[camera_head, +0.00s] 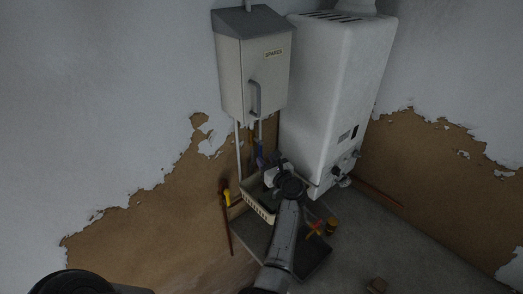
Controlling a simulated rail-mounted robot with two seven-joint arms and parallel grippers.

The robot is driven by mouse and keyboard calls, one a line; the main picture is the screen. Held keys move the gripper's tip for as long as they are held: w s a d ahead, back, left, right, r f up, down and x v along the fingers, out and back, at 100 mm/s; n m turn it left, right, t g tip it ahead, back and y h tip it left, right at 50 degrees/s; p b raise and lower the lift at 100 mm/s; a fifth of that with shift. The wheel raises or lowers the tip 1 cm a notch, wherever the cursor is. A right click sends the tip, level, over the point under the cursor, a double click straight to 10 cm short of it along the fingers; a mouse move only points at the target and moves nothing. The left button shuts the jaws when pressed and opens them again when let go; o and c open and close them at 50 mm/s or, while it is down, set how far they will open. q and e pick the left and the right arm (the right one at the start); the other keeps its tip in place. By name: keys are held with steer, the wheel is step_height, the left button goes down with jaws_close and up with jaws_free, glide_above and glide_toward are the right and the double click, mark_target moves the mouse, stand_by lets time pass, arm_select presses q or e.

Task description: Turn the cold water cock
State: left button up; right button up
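A small dark-blue part (259,155), which looks like the cock's handle, sits at the pipes below the grey box. It is small and dark, so its exact turn cannot be told. The wrist hides part of the gripper. I cannot tell whether its fingers are open or touch the blue part. My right gripper is out of view.
A grey box labelled SPARES (253,70) hangs beside a white water heater (335,90) with knobs low down. A yellow handle (227,197) is on a reddish pipe to the left. Small red and yellow items lie on the right.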

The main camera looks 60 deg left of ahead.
mark_target(261, 155)
arm_select(q)
steer(key=shift+w+a+p, duration=0.1)
steer(key=shift+a+p, duration=0.2)
steer(key=shift+a, duration=2)
steer(key=shift+c, duration=0.3)
jaws_close()
steer(key=shift+f, duration=0.15)
